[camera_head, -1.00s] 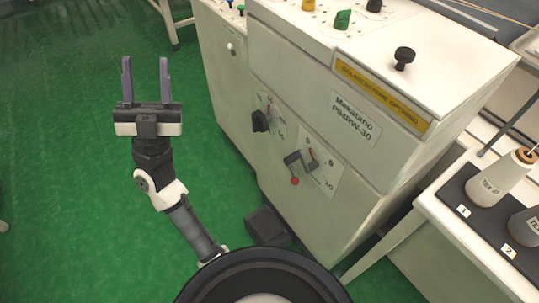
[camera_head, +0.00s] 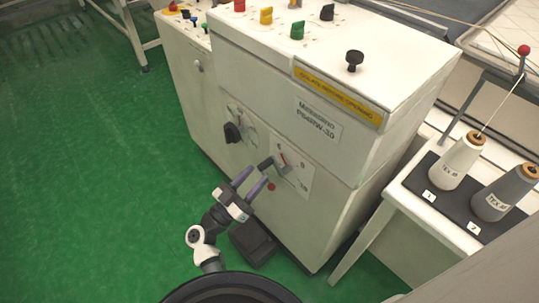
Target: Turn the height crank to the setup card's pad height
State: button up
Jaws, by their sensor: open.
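The crank (camera_head: 266,163) is a dark bent handle with a red knob (camera_head: 271,187), on a white dial plate (camera_head: 300,178) on the machine's front. The plate has a red pointer and a few small numbers, of which "10" is near the lower right. My gripper (camera_head: 258,175) is open, its two purple fingers pointing at the crank from the lower left. The fingertips are close to the handle and the red knob; I cannot tell whether they touch. Nothing shows between the fingers. I cannot make out a setup card.
A dark knob (camera_head: 232,132) with its own dial sits left of the crank. Coloured buttons and a black knob (camera_head: 354,60) are on the machine's top (camera_head: 395,45). A black box (camera_head: 252,243) lies on the floor below. Thread cones (camera_head: 457,163) stand right. Green floor is clear left.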

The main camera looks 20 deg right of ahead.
aim_at(272, 158)
jog(key=p+x, duration=0.1)
jog(key=x, duration=0.6)
jog(key=shift+w+d+r, duration=0.15)
jog(key=shift+d, duration=0.1)
jog(key=shift+c, duration=0.3)
grip_shut()
